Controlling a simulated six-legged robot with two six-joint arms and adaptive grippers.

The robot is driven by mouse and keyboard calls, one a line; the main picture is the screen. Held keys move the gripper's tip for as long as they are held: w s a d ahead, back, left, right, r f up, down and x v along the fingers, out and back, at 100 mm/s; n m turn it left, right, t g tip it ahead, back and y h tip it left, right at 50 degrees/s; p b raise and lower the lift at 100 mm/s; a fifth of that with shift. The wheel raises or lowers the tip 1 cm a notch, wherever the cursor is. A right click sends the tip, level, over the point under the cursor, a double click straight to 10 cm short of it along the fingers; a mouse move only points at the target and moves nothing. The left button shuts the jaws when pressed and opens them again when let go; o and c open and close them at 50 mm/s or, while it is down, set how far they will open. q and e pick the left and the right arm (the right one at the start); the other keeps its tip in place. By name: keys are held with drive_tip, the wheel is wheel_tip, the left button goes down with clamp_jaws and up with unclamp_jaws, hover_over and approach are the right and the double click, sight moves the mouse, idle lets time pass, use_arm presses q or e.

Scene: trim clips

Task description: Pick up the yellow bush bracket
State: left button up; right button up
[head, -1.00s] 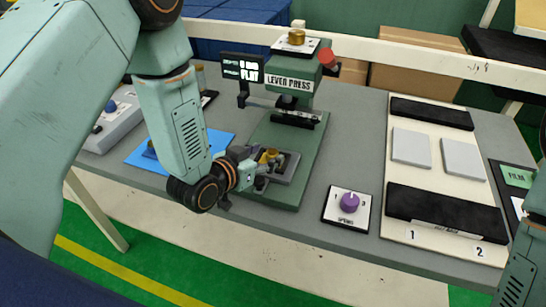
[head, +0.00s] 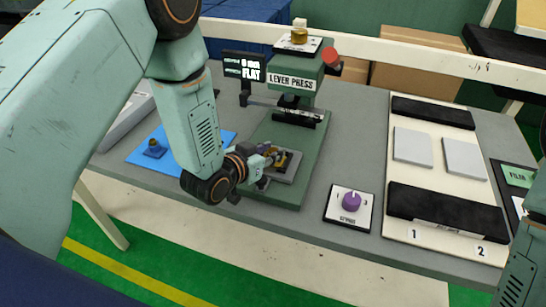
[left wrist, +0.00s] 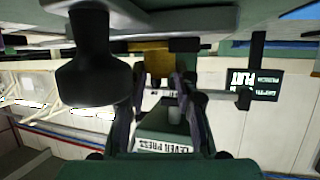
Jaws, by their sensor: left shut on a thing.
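The yellow bush bracket (head: 275,153) is at the grey fixture on the lever press base, partly hidden by my left gripper (head: 268,157). My left gripper reaches in from the left and is shut on the bracket. In the left wrist view, a yellow part (left wrist: 158,62) shows between the two fingers. I cannot tell whether the bracket still touches the fixture. My right gripper is out of view.
The green lever press (head: 292,85) with its red knob stands behind the gripper. A display (head: 244,66) is at its left. A blue mat (head: 133,157) holds a small dark blue part (head: 154,148). A purple dial (head: 351,201) and a cream board (head: 387,218) are at right.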

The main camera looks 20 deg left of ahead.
use_arm(q)
drive_tip(key=shift+d, duration=0.1)
clamp_jaws()
drive_tip(key=shift+d, duration=0.1)
